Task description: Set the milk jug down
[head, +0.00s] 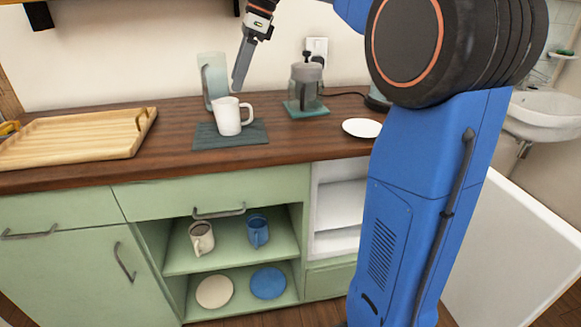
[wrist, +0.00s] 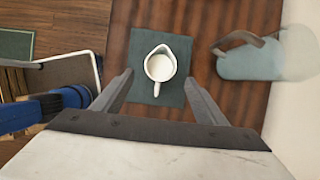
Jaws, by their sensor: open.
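The milk jug (head: 228,117) is a white jug with a side handle. It stands upright on a dark green mat (head: 207,139) on the wooden counter. In the wrist view the jug (wrist: 160,66) is seen from above, with white milk inside, its spout at the top and its handle pointing down the picture. The mat (wrist: 141,43) shows around it. My gripper (head: 237,86) is above the jug, apart from it and empty. In the wrist view its two open fingers (wrist: 158,77) lie either side of the jug's handle side.
A pale glass pitcher (head: 213,78) stands close behind the jug. It also shows at the right of the wrist view (wrist: 262,61). A French press (head: 305,90) and a white plate (head: 362,128) are to the right. A wooden tray (head: 70,141) is left.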

